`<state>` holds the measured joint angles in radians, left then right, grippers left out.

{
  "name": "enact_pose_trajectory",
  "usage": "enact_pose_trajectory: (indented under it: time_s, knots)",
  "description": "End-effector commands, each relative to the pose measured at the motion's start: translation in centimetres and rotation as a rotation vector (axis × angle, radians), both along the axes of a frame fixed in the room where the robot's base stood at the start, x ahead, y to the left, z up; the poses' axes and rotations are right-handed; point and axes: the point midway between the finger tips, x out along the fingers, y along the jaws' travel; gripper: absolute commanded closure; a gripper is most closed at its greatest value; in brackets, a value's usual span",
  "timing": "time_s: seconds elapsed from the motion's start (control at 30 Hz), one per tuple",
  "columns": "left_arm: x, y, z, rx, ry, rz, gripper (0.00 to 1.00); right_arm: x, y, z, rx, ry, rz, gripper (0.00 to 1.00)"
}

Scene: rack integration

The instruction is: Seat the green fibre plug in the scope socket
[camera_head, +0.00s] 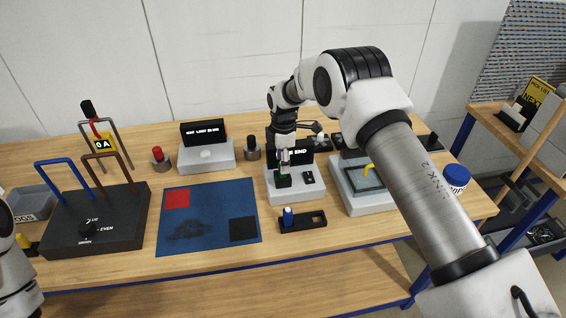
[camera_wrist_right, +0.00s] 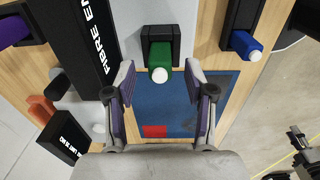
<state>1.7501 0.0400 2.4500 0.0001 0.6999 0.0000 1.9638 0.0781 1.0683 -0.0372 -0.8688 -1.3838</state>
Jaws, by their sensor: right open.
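The green plug (camera_wrist_right: 161,55) has a white tip and stands in a black socket block (camera_wrist_right: 173,35) on the pale grey scope box (camera_head: 297,193), whose screen reads "FIBRE END" (camera_wrist_right: 88,40). How deep it sits I cannot tell. In the head view a little green shows at the socket block (camera_head: 283,181). My right gripper (camera_wrist_right: 158,72) is open, its fingers on either side of the plug's end with gaps visible. In the head view it (camera_head: 284,158) is above the socket block, partly hidden by my arm. My left gripper is out of view; only its arm shows at the left edge.
A black two-place holder (camera_head: 304,226) holds a blue plug (camera_head: 288,216); its other place looks empty. A blue mat (camera_head: 208,220) lies left of it. Another grey device (camera_head: 362,199) stands right of the scope box. A dark box with handles (camera_head: 100,225) is at left.

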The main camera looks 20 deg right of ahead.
Motion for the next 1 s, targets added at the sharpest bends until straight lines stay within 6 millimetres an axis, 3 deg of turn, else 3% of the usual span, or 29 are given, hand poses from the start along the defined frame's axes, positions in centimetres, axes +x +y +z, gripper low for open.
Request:
enact_pose_trajectory:
  time_s: [0.3, 0.43, 0.57, 1.0]
  knots:
    - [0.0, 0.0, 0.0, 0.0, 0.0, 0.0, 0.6, -0.1, 0.0, 7.8, 0.001, -0.002, -0.001, 0.46]
    - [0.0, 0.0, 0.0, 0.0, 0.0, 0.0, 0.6, -0.2, 0.0, 10.0, 0.0, 0.0, 0.0, 0.46]
    - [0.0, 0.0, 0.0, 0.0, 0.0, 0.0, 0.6, -0.3, 0.0, 10.8, 0.0, 0.001, 0.0, 0.46]
    - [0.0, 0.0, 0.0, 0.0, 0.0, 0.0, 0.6, -0.3, 0.0, 10.8, 0.0, 0.001, 0.0, 0.46]
